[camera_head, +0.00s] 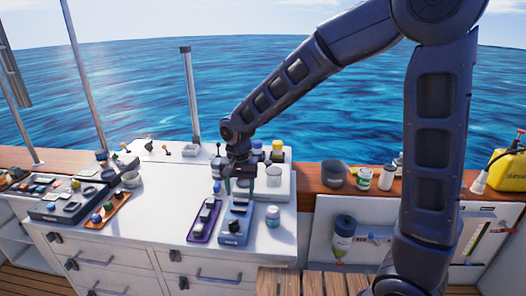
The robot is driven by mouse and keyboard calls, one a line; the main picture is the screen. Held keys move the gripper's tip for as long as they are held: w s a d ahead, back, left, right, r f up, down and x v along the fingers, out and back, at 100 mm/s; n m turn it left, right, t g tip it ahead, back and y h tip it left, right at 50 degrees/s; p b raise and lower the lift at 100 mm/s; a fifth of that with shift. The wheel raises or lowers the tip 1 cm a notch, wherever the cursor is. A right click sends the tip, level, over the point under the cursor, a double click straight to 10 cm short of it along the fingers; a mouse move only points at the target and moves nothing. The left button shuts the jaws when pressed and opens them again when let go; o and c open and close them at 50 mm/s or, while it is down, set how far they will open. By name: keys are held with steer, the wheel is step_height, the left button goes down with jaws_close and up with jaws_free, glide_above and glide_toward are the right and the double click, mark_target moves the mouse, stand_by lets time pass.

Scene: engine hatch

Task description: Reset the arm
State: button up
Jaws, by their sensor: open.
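A purple tray (197,235) lies just left of the blue tray. Whether the fingertips touch anything below is too small to tell. No held object can be made out between the fingers.
Containers stand close behind and right of my gripper, including a yellow-capped one (278,147). A small jar (273,212) stands right of the blue tray. An orange tray (108,216) and cluttered cases fill the left. Cups and a yellow jug (507,168) line the wooden ledge (420,188).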

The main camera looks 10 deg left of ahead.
steer(key=w+d+r+t, duration=0.1)
steer(key=w+d+r, duration=0.15)
steer(key=d, duration=0.45)
steer(key=w+d+r, duration=0.2)
steer(key=d+r, duration=0.2)
steer(key=d, duration=0.3)
steer(key=w+d+r+t, duration=0.15)
steer(key=d+r, duration=0.25)
steer(key=d, duration=0.4)
steer(key=s+d+r+t, duration=0.1)
steer(key=s+d, duration=0.3)
steer(key=d, duration=0.6)
steer(key=s+d+r+m+t, duration=0.1)
steer(key=s+d+r, duration=0.2)
steer(key=d, duration=0.7)
steer(key=shift+s+d, duration=0.4)
steer(key=shift+s, duration=0.8)
